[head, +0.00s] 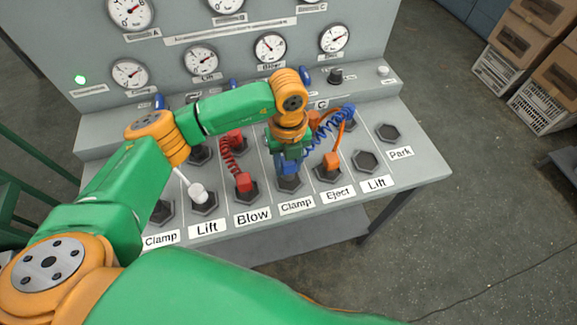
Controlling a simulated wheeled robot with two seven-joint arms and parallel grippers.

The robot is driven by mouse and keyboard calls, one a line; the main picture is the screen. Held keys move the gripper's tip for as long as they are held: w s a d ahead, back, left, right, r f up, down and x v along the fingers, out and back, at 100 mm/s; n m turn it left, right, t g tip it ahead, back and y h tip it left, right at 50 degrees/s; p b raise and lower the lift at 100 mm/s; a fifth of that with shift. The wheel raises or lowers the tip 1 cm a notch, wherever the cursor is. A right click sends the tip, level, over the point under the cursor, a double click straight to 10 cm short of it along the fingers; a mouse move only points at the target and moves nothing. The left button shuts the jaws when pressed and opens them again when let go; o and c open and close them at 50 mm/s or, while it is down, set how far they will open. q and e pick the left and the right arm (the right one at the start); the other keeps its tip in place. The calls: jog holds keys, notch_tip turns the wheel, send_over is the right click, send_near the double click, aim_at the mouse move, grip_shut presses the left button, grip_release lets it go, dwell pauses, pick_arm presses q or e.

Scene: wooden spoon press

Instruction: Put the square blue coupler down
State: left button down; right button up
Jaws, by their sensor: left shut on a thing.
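The square blue coupler (288,168) is at the front Clamp socket (289,184), under my left gripper (289,160). My left gripper points down and is shut on the coupler, hiding its upper part. I cannot tell whether the coupler is seated in the socket or just above it. A coiled blue hose (327,127) runs from beside the gripper up to the right, to a blue end (347,112). My right gripper is not in view.
A red coupler (244,182) stands at Blow, a white one (198,192) at the left Lift, and an orange one (331,161) at Eject. The right Lift socket (365,160) and Park socket (388,132) are empty. Gauges (270,47) line the upright panel behind.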

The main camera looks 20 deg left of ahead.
aim_at(289, 172)
pick_arm(q)
notch_tip(289, 172, down, 2)
jog(key=shift+d+f+p, duration=0.15)
jog(key=shift+f+p, duration=0.1)
jog(key=shift+p, duration=0.05)
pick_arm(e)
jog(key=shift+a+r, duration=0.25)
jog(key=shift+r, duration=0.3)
pick_arm(q)
jog(key=shift+f, duration=0.15)
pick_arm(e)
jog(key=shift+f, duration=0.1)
pick_arm(q)
jog(key=c, duration=0.9)
grip_release()
jog(key=shift+f+b, duration=0.1)
jog(key=shift+b, duration=0.2)
jog(key=o, duration=0.4)
jog(key=shift+o, duration=0.2)
jog(key=shift+r, duration=0.2)
notch_tip(289, 172, up, 12)
jog(key=shift+r+b, duration=0.1)
jog(key=shift+b, duration=0.8)
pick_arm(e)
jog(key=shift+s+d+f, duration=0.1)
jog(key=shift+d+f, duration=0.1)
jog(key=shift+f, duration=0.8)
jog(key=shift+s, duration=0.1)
